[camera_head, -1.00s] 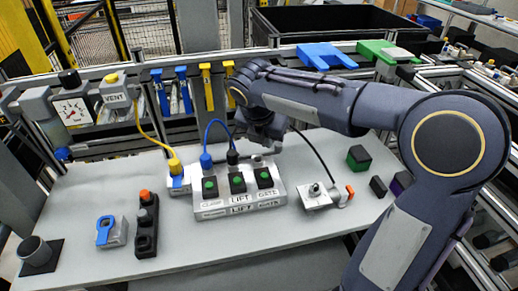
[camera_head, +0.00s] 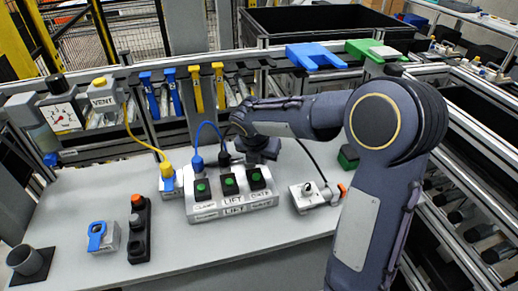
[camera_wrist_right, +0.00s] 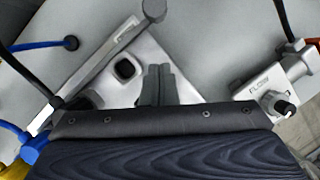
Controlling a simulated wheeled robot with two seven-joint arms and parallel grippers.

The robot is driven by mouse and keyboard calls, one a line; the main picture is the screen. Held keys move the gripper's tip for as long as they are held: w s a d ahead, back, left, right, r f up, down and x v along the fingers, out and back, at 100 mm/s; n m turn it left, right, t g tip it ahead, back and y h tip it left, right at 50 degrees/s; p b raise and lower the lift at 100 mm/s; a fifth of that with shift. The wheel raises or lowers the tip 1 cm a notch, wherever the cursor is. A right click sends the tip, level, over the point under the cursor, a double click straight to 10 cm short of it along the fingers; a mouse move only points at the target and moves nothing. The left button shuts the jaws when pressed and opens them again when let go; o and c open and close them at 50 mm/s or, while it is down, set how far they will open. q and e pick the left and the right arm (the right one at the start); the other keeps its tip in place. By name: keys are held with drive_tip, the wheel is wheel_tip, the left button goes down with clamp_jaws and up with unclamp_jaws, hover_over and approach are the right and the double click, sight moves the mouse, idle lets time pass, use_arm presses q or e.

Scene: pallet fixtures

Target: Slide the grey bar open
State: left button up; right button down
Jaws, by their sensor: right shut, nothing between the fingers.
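In the right wrist view a long grey bar (camera_wrist_right: 103,58) with a dark round knob at its upper end lies slanted along the back of a light grey box. The box has a dark square opening beside the bar. My right gripper (camera_wrist_right: 157,72) is shut and empty over the box, right of the opening, and appears apart from the bar. In the head view my right gripper (camera_head: 262,155) is at the back right of the button box (camera_head: 235,207); its fingertips and the bar are hidden there. My left gripper is not in view.
Blue and black cables rise from the button box. A yellow plug (camera_head: 167,169) stands at its left and a FLOW valve block (camera_wrist_right: 268,85) at its right. A black pendant (camera_head: 139,230) and blue-handled block (camera_head: 97,237) lie farther left. The front table strip is clear.

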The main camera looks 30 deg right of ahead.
drive_tip(key=shift+w+d+r+p, duration=0.15)
drive_tip(key=shift+w+d+p, duration=0.25)
drive_tip(key=shift+w+d, duration=0.95)
drive_tip(key=shift+s+d, duration=0.1)
drive_tip(key=shift+s, duration=0.05)
drive_tip(key=shift+s+d+p, duration=0.15)
drive_tip(key=shift+d+p, duration=0.1)
drive_tip(key=shift+d, duration=0.35)
drive_tip(key=shift+s+d+p, duration=0.15)
drive_tip(key=shift+d+p, duration=0.05)
drive_tip(key=shift+d, duration=0.4)
